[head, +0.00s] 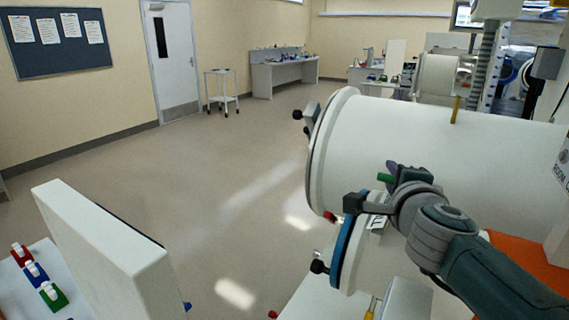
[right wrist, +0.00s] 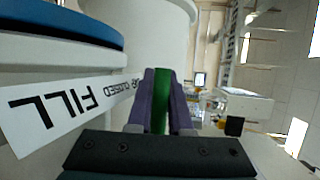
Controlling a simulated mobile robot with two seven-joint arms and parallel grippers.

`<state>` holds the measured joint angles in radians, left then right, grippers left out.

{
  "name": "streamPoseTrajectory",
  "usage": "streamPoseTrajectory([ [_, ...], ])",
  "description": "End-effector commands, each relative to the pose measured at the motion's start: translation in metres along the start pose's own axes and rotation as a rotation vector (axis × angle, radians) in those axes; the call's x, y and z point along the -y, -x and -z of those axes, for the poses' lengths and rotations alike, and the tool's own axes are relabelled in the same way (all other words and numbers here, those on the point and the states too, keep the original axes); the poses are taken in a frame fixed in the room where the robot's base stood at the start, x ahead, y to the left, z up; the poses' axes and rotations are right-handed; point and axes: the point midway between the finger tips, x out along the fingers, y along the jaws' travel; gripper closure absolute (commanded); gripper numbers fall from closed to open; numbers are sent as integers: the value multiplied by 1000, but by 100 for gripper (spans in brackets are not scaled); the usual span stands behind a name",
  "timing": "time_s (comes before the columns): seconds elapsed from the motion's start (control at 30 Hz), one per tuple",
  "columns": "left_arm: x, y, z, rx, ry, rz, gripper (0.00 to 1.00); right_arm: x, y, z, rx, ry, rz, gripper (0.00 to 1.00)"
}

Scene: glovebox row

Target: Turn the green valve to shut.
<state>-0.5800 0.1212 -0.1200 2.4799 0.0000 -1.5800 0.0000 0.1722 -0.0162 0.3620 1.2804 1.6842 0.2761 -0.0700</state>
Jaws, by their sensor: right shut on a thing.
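The green valve (head: 384,177) shows as a short green handle at the front of a white cylinder, mostly hidden by my gripper. In the right wrist view the green handle (right wrist: 160,88) stands between the two purple fingers. My right gripper (head: 393,168) is shut on it; it also shows in the right wrist view (right wrist: 160,95). A white label (right wrist: 70,105) beside the handle reads "FILL" and, smaller, "CLOSED". The handle's far end and pivot are hidden. My left gripper is not in view.
A large white cylinder (head: 430,135) lies behind my right arm. A blue-rimmed round port (head: 345,250) with a black knob (head: 319,267) is close to the left of the gripper. A white panel (head: 100,245) stands at the lower left. Open floor (head: 230,170) lies between.

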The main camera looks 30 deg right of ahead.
Motion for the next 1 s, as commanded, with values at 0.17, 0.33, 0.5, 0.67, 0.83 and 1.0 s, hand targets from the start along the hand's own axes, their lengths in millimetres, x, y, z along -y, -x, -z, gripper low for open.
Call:
streamPoseTrajectory([
  [0.17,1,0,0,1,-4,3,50,-1,0,-1,1,0,-1,78],
  [0.33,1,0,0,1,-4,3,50,-1,0,0,0,0,-1,59],
  [0.5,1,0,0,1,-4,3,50,0,0,0,0,0,-1,52],
  [0.67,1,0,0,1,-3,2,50,0,1,0,-1,0,-1,52],
  [0.83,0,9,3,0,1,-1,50,1,20,-1,0,0,-3,52],
  [1.0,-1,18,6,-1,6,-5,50,1,56,0,-2,-1,-4,52],
])
